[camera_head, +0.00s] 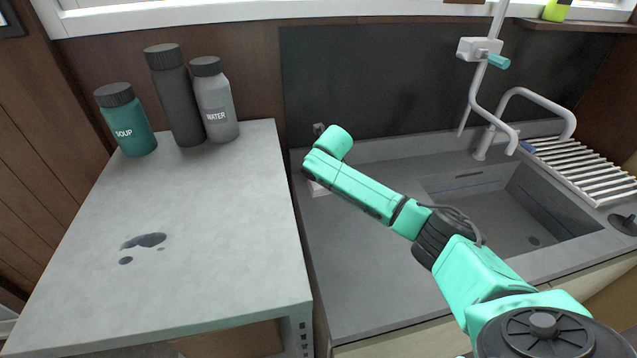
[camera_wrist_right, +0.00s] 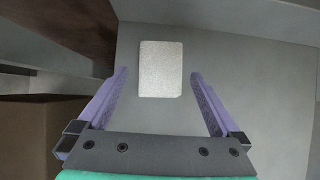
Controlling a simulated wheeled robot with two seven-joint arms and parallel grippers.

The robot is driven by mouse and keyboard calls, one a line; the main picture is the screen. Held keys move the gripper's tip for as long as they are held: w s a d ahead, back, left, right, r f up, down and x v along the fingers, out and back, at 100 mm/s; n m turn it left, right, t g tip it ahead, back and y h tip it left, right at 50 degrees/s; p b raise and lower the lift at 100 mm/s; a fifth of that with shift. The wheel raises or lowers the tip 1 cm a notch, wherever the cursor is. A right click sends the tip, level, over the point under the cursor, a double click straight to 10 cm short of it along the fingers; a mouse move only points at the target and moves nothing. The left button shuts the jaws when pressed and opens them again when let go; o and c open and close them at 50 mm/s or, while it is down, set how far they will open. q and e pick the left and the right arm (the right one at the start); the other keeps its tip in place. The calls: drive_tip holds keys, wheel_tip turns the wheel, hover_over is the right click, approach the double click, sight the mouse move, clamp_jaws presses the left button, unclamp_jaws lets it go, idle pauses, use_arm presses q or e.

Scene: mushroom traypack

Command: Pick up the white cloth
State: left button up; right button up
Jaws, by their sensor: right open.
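The white cloth (camera_wrist_right: 160,68) is a small, flat, pale rectangle on the grey counter in the right wrist view. My right gripper (camera_wrist_right: 159,75) is open and empty, with its two purple fingers apart on either side of the cloth's lower part in the picture. I cannot tell how high the fingertips are above the counter. In the head view only a pale edge (camera_head: 318,189) shows beneath the end of my right arm, probably the cloth, and the arm hides the rest and the fingers. My left gripper is not in view.
A grey table (camera_head: 200,215) at left bears a teal soup jar (camera_head: 127,125), a dark bottle (camera_head: 175,100), a grey water bottle (camera_head: 215,105) and a dark wet spill (camera_head: 150,240). At right are the sink (camera_head: 500,215), the faucet (camera_head: 545,100) and a drying rack (camera_head: 590,170).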

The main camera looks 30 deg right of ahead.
drive_tip(key=x, duration=0.4)
drive_tip(key=shift+s+a+f, duration=0.15)
drive_tip(key=shift+f, duration=0.15)
drive_tip(key=c, duration=1.2)
drive_tip(key=shift+o, duration=0.2)
drive_tip(key=shift+r, duration=0.15)
wheel_tip(320, 180, up, 20)
drive_tip(key=b, duration=0.1)
drive_tip(key=shift+b, duration=0.4)
